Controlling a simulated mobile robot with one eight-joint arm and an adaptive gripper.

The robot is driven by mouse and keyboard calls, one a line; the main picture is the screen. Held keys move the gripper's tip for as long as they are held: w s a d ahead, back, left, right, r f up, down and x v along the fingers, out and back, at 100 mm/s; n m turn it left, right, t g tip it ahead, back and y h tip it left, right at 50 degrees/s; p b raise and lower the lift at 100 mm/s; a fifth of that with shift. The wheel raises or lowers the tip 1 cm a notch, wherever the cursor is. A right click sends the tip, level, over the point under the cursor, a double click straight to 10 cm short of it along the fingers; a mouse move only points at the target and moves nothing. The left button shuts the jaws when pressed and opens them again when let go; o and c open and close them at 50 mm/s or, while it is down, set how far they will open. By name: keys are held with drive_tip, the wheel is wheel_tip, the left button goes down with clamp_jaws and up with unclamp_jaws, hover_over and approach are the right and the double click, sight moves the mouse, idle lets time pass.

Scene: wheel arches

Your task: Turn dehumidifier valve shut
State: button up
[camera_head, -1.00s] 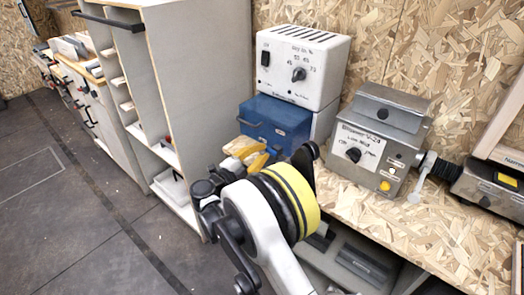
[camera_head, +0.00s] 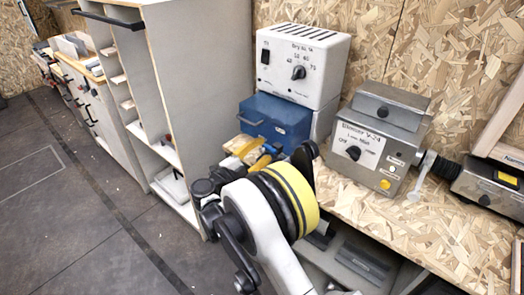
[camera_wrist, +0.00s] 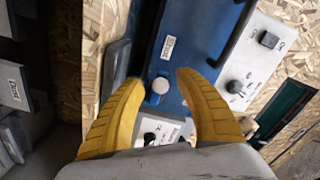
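The dehumidifier is probably the white box (camera_head: 302,90) with top slots, a switch and a dial (camera_head: 298,73); the wrist view shows its face (camera_wrist: 252,75). Below it is a blue unit (camera_head: 275,119), also in the wrist view (camera_wrist: 186,48). A round pale cap (camera_wrist: 160,85) with blue beneath it shows between my fingers and may be the valve. My gripper (camera_wrist: 157,80) is open, its yellow fingers on either side of that cap with gaps showing. In the head view my gripper (camera_head: 250,150) is in front of the blue unit, partly hidden by my arm.
A steel box (camera_head: 370,150) with a dial and yellow button stands right on the chipboard bench (camera_head: 430,225). A hose joins it to another unit (camera_head: 488,185). A tall grey cabinet (camera_head: 205,80) stands left. The floor at left is clear.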

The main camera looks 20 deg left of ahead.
drive_tip(key=v, duration=1.2)
